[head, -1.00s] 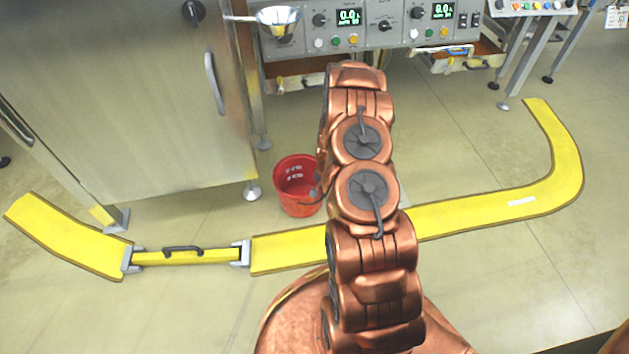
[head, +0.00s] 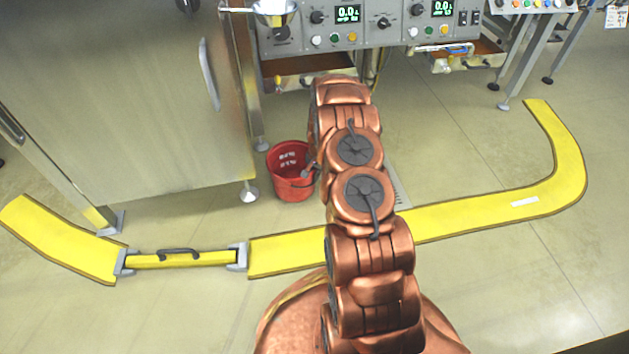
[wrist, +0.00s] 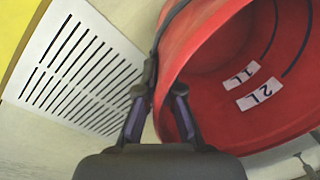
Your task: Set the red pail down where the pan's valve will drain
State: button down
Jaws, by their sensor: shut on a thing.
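The red pail (head: 291,180) is upright in the head view, right of the steel cabinet's front foot and behind the yellow floor strip. My gripper (wrist: 160,105) is shut on the pail's rim or bail at its side; the wrist view shows the dark fingers there. The pail's inside (wrist: 215,75) looks empty, with white volume labels. I cannot tell whether its base touches the floor. Two shallow pans, a left one (head: 312,72) and a right one (head: 488,48), hang under the consoles. My arm hides part of the left pan; I cannot make out its valve clearly.
A white slotted floor grate (wrist: 75,70) lies beside the pail, mostly behind my arm in the head view. The yellow strip (head: 480,210) has a hinged-looking section with a handle (head: 180,258). The steel cabinet (head: 130,100) stands left. Floor is clear right of my arm.

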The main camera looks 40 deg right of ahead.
notch_tip(320, 180, down, 2)
jog(key=shift+f+b, duration=0.25)
jog(key=shift+b, duration=0.15)
jog(key=shift+r, duration=0.1)
jog(key=c, duration=1.3)
grip_release()
jog(key=r+p, duration=0.1)
jog(key=r, duration=0.3)
jog(key=r+p, duration=0.1)
jog(key=r, duration=0.3)
jog(key=s+r+p, duration=0.1)
jog(key=r+p, duration=0.1)
jog(key=r, duration=0.2)
jog(key=shift+s+d, duration=0.1)
jog(key=shift+d, duration=0.25)
jog(key=shift+f, duration=0.1)
